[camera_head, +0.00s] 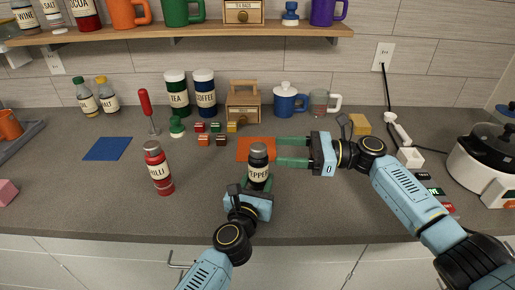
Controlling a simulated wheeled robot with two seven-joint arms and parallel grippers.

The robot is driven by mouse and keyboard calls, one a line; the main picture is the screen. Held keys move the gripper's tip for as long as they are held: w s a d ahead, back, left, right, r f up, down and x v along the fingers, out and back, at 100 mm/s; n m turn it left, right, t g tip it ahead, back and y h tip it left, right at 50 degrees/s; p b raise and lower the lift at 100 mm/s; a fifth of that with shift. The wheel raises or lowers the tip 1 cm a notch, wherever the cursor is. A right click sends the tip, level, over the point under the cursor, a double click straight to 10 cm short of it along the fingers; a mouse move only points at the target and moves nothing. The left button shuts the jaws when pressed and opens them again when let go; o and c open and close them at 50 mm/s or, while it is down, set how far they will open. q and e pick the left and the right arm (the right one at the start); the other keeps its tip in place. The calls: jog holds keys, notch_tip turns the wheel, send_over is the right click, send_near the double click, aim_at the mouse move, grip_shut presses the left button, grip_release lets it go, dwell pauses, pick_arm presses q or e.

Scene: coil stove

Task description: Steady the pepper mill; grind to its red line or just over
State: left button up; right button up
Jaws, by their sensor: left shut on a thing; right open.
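The pepper mill (258,160) stands upright on the grey counter near its front edge, with a black top and a cream label reading "PEPPER", partly hidden. My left gripper (254,186) is shut on the mill's lower body from the front. My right gripper (292,151) is open, its green fingers pointing left just right of the mill's upper part. I cannot tell whether a finger touches the mill. The red line on the mill is not discernible.
A red chili bottle (158,168) stands to the left. An orange mat (250,143) lies behind the mill, a blue mat (108,149) at left. Small coloured blocks (213,134), canisters (205,95) and a wooden box (243,104) stand behind. A white cooker (484,165) is at right.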

aim_at(257, 146)
jog(key=a, duration=0.7)
jog(key=shift+w+a, duration=0.1)
jog(key=shift+w, duration=0.25)
jog(key=c, duration=1)
jog(key=shift+t, duration=0.3)
